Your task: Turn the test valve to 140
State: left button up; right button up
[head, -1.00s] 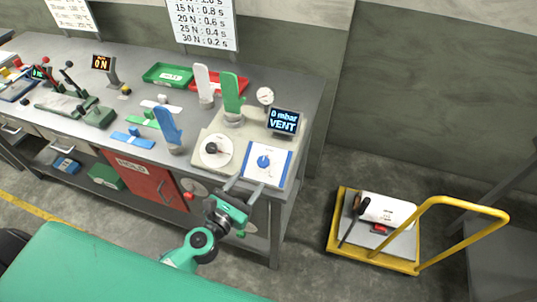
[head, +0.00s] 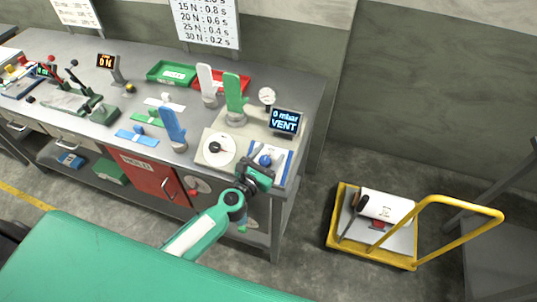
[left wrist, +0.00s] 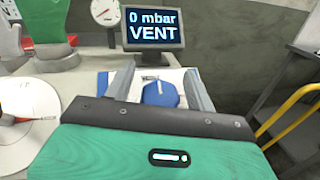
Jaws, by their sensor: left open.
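A blue knob (head: 265,160) sits on a white plate with a blue border (head: 285,166), at the front right corner of the bench. It also shows in the left wrist view (left wrist: 160,94). Beside it is a white round dial with a black knob (head: 215,149). The frames do not show which is labelled the test valve. My left gripper (head: 268,154) is open, its fingers reaching over the plate on either side of the blue knob. I cannot tell whether they touch it. The palm hides the plate's near part in the wrist view. A display (head: 285,122) reads "0 mbar VENT".
A round gauge (head: 267,96) stands behind the display. Green (head: 234,92), white (head: 207,82) and blue (head: 172,126) gloves stand upright left of the knob. A yellow trolley (head: 372,262) stands on the floor at right.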

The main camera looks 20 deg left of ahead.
pick_arm(q)
jog(key=c, duration=1)
jog(key=shift+o, duration=0.2)
